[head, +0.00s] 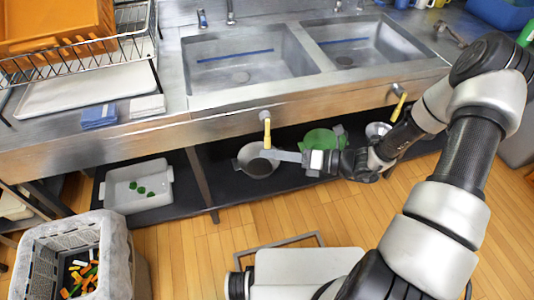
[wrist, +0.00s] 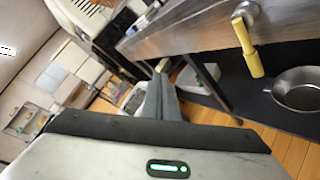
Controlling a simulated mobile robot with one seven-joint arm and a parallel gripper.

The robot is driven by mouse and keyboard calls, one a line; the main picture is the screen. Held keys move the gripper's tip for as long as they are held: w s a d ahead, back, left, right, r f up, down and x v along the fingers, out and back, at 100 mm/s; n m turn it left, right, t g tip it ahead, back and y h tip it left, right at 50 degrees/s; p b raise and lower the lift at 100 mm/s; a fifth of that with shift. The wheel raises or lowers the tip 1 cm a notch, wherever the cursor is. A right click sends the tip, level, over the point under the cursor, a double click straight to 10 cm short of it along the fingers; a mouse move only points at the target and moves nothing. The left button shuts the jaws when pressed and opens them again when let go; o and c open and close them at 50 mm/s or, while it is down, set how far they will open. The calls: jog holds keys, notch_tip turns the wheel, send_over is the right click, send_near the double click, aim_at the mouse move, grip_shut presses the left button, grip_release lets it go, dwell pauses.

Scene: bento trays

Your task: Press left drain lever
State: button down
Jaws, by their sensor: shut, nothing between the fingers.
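The left drain lever (head: 266,130) is a yellow handle hanging down from a round fitting on the sink's front face, below the left basin (head: 245,62). It also shows in the wrist view (wrist: 247,46), to the right of my fingers. My gripper (head: 263,154) is shut and empty, its fingertips just below the lever's lower end in the head view. In the wrist view the fingertips (wrist: 162,68) appear left of the lever, with a visible gap. Contact is not seen. A second yellow lever (head: 399,103) hangs below the right basin (head: 362,38).
On the dark lower shelf are a metal pan (head: 259,170), a green item (head: 322,139) and a white tray (head: 118,191) with green pieces. A grey crate (head: 110,258) of colourful pieces stands at front left. The wooden floor before the sink has some free room.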

aim_at(269, 148)
jog(key=w+d+f+m+t+h+b, duration=0.2)
jog(key=f+m+t, duration=0.6)
jog(key=f+m, duration=0.5)
jog(key=shift+w+b, duration=0.7)
jog(key=shift+w, duration=0.45)
jog(key=b+x, duration=0.2)
jog(key=x, duration=0.8)
jog(key=shift+w+d+f+b, duration=0.1)
jog(key=shift+w+d+b, duration=0.25)
jog(key=shift+d, duration=0.6)
jog(key=shift+w+d+f+b, duration=0.15)
jog(key=shift+w+d, duration=0.45)
jog(key=shift+d, duration=0.35)
jog(key=shift+d+r+h, duration=0.1)
jog(key=shift+d+h, duration=0.05)
jog(key=shift+h, duration=0.15)
jog(key=shift+d, duration=0.1)
